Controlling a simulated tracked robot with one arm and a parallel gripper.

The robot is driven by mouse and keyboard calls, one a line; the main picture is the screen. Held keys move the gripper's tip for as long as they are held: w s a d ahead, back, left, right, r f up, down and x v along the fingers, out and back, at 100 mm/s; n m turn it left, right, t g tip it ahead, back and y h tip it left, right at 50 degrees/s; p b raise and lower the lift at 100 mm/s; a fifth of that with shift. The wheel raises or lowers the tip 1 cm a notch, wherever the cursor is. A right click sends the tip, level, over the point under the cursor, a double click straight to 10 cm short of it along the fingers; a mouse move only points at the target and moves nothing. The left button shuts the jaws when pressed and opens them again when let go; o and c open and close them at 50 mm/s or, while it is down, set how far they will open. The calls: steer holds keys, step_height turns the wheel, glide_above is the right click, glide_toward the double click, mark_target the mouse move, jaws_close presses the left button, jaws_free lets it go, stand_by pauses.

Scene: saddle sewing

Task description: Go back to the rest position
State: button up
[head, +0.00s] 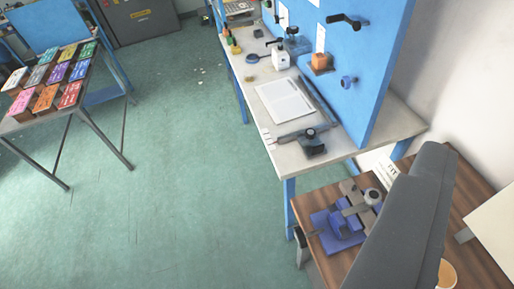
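I cannot make out my gripper in the head view, so its opening and anything it holds are hidden from me. The view looks down over a workshop. A large dark grey padded-looking shape (408,225) fills the lower right and covers part of a wooden table. I cannot tell whether it is a saddle part or something else.
A white-topped bench (345,151) with a blue tool panel (350,55) holds a white sheet (285,102) and small tools. The wooden table (335,262) carries a blue-based device (338,230). Colored boxes (58,72) sit on a stand at left. The green floor (170,180) between is clear.

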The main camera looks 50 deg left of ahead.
steer(key=shift+s+a+r+m+t, duration=0.15)
steer(key=shift+s+r+m+t, duration=0.25)
steer(key=shift+s+r, duration=0.5)
step_height(320, 180, down, 5)
steer(key=b, duration=0.5)
steer(key=shift+w, duration=0.15)
